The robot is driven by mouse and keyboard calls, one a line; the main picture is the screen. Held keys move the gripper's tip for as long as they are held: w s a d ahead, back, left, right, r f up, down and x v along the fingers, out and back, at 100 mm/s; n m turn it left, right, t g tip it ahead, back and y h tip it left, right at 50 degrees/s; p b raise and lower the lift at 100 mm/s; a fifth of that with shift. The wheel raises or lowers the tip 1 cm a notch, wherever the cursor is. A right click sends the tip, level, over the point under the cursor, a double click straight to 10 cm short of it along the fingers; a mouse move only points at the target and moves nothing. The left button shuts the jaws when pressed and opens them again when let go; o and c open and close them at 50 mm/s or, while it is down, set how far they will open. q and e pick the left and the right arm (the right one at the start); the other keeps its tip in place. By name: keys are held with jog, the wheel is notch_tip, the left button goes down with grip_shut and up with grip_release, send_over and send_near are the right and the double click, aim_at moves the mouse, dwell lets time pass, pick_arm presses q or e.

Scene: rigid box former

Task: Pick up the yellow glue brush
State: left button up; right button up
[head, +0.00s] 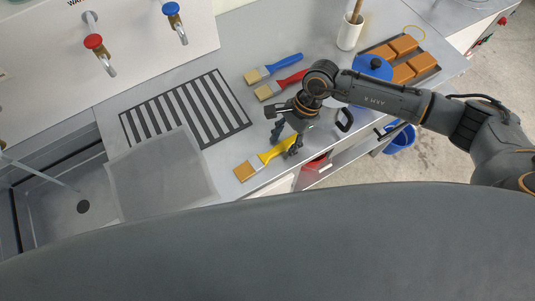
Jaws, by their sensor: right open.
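The yellow glue brush (262,158) lies flat on the metal counter near its front edge. Its tan bristles point to the lower left and its yellow handle runs to the upper right. My right gripper (284,146) is open above the handle end, with a finger on either side of it in the picture. I cannot tell whether the fingers touch the handle. Part of the handle's far end is hidden by the gripper. My left gripper does not show.
A blue brush (275,68) and a red brush (280,85) lie behind the yellow one. A grey sheet (160,178) lies to the left, in front of a striped grate (185,108). A white cup (350,32) and an orange-block tray (431,71) stand at the back right.

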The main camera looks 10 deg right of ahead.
jog(key=shift+f, duration=0.1)
grip_shut()
